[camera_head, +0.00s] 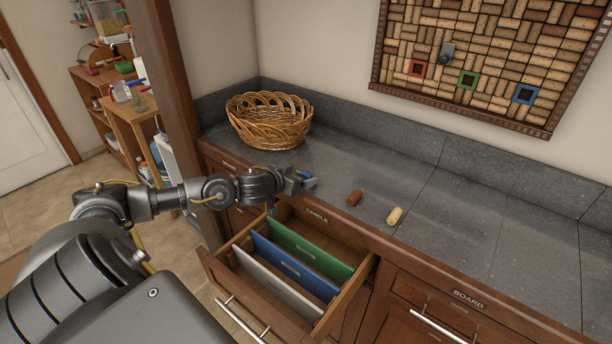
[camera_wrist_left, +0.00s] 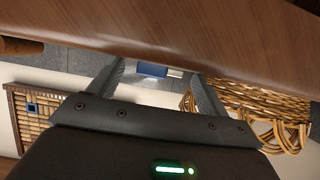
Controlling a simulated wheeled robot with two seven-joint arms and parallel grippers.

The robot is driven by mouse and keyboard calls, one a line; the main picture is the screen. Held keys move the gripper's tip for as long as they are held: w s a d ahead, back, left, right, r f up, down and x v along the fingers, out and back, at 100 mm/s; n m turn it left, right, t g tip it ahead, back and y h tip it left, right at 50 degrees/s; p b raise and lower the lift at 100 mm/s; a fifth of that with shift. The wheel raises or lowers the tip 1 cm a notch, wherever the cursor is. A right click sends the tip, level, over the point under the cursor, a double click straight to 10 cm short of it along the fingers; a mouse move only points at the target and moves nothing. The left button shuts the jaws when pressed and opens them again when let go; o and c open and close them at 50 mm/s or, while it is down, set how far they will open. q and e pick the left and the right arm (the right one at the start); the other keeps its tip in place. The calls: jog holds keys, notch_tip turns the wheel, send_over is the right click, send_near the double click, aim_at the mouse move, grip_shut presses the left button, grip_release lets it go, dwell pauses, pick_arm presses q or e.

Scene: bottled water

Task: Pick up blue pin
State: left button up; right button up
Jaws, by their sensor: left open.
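The blue pin (camera_head: 306,174) shows as a small blue piece on the grey counter, right at the fingertips of my left gripper (camera_head: 300,183), which partly hides it. In the left wrist view the blue pin (camera_wrist_left: 152,70) lies between the two fingers of my left gripper (camera_wrist_left: 158,85), with a small white part beside it. The fingers stand apart from it on both sides. My right gripper is not in view.
A wicker basket (camera_head: 270,122) stands behind on the counter (camera_head: 480,220). A brown cork (camera_head: 355,198) and a pale cork (camera_head: 394,216) lie to the right. The open drawer (camera_head: 335,313) below holds colored dividers. A cork board (camera_head: 490,60) hangs on the wall.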

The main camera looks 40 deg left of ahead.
pick_arm(q)
jog(key=c, duration=1.1)
jog(key=shift+o, duration=0.2)
jog(key=shift+r, duration=0.55)
notch_tip(320, 180, up, 2)
jog(key=shift+r, duration=0.25)
jog(key=s+d+r+p, duration=0.1)
jog(key=s+d+r, duration=0.1)
jog(key=s+r, duration=0.2)
jog(key=s+d+r+p, duration=0.2)
jog(key=s+r, duration=0.3)
jog(key=s, duration=0.4)
jog(key=shift+d+r, duration=0.25)
jog(key=shift+d, duration=0.15)
